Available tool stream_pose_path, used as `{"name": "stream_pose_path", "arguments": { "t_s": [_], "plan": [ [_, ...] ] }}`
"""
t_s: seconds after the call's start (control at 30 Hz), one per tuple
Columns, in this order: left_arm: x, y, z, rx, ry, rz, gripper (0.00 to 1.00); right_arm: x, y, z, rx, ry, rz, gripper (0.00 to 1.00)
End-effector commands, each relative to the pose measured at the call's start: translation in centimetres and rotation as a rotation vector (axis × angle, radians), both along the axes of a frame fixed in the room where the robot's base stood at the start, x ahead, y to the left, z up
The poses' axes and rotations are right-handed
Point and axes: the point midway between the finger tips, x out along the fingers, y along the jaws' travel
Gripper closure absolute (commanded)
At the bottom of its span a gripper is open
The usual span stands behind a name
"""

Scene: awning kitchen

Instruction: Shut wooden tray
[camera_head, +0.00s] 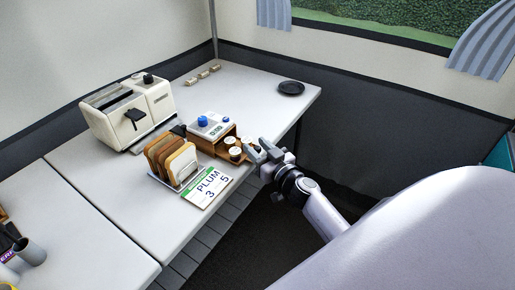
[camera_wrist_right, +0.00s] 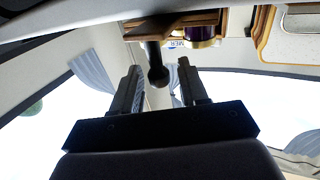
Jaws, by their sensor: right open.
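The wooden tray (camera_head: 235,158) sticks out from under a white unit with blue knobs (camera_head: 209,125), in a wooden housing, and holds small white-topped jars. In the right wrist view the tray's wooden edge (camera_wrist_right: 140,33) is at the top, with a dark round-ended handle (camera_wrist_right: 157,72) pointing from it towards me. My right gripper (camera_head: 256,151) is at the tray's outer end. Its open fingers (camera_wrist_right: 158,72) stand on either side of the handle, with visible gaps. My left gripper is not in view.
A black dish (camera_head: 291,88) lies at the far right. The counter between the dish and tray is clear.

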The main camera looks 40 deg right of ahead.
Motion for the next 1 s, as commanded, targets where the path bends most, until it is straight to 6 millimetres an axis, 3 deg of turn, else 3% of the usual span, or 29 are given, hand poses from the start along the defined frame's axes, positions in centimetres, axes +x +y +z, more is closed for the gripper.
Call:
{"name": "stream_pose_path", "arguments": {
  "t_s": [0.3, 0.33, 0.47, 0.67, 1.0],
  "plan": [
    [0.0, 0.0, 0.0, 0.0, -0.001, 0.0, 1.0, 0.3, 0.0, 0.0, 0.0, 0.001, 0.001, 0.57],
    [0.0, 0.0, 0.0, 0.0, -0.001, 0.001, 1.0, 0.3, 0.0, 0.0, 0.0, 0.001, 0.0, 0.6],
    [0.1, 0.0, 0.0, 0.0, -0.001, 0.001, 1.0, 0.3, 0.0, 0.0, 0.0, 0.001, 0.0, 1.0],
    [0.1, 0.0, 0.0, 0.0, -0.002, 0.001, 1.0, 0.6, 0.1, 0.0, 0.002, -0.001, 0.0, 1.0],
    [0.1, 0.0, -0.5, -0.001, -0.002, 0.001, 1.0, 4.1, 1.6, 0.1, 0.001, -0.003, 0.0, 1.0]
  ]
}}
